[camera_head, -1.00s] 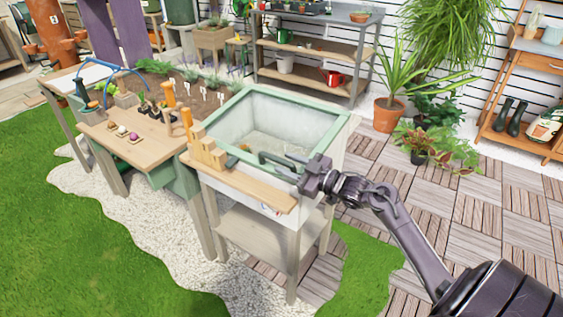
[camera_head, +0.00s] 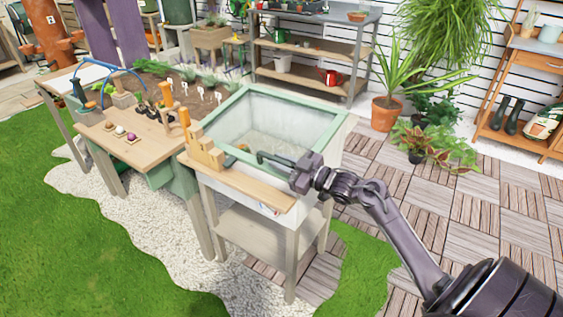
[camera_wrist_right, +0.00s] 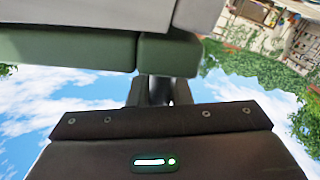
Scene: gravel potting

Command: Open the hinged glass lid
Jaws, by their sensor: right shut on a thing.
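The hinged glass lid has a pale green frame (camera_head: 222,110) and a clear pane (camera_head: 268,118). It lies across the top of the pale box and looks closed. A dark bar handle (camera_head: 272,157) sits at its front edge. My right gripper (camera_head: 296,170) is at the right end of this handle and shut on it; the fingertips are hard to make out. In the right wrist view the gripper fingers (camera_wrist_right: 157,92) close around a dark handle part below the green frame (camera_wrist_right: 65,50). My left gripper is not in view.
A wooden ledge (camera_head: 245,187) with stepped wooden blocks (camera_head: 203,152) runs along the box's front. A potting table (camera_head: 135,140) with pots and tools stands to the left. A potted spiky plant (camera_head: 386,112) stands behind right. The paved floor at right is open.

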